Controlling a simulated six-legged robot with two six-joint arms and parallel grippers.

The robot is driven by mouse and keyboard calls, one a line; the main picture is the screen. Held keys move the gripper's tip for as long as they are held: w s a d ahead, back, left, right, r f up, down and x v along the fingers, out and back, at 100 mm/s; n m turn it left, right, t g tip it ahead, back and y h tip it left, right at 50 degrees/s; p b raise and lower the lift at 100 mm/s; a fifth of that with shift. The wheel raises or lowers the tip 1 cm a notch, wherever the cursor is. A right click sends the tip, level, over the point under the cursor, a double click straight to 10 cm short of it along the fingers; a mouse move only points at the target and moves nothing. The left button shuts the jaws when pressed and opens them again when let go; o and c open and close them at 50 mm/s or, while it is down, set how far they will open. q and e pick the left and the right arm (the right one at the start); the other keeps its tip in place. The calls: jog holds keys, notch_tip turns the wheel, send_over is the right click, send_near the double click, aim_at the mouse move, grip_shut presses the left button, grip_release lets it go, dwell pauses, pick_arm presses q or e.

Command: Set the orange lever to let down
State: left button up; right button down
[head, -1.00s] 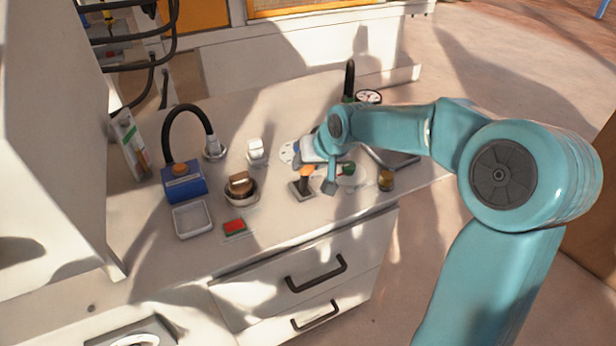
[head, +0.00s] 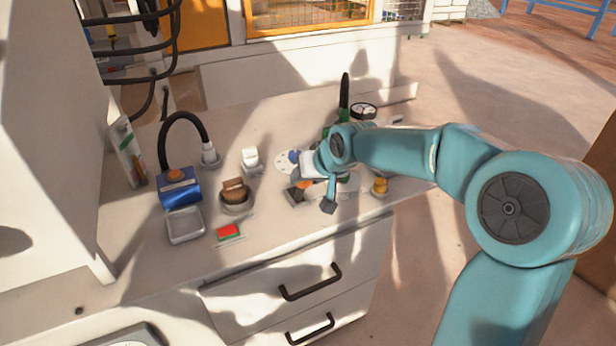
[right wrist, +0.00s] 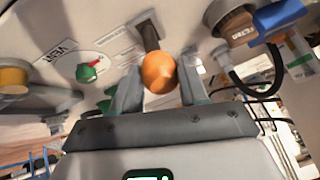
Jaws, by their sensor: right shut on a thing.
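The orange lever's round knob (right wrist: 158,72) sits between the two fingers of my right gripper (right wrist: 158,88) in the right wrist view, with its dark stem (right wrist: 148,34) running up to its mount. My right gripper is shut on the knob. One grey finger hangs in front, and the other is hard to make out. My left gripper is not in view.
A white dial marked VENT with a red and green knob (right wrist: 88,70) is close beside the gripper. A brown block in a round holder (head: 236,193), a blue box (head: 180,187), an empty tray (head: 185,225) and a red-green button (head: 228,231) stand left. A yellow knob (head: 380,186) stands right.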

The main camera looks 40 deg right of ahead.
jog(key=c, duration=0.6)
grip_release()
jog(key=shift+s+f, duration=0.1)
jog(key=shift+f, duration=0.1)
jog(key=shift+r, duration=0.1)
jog(key=p+v, duration=0.3)
jog(key=v, duration=1.3)
jog(key=shift+r, duration=0.2)
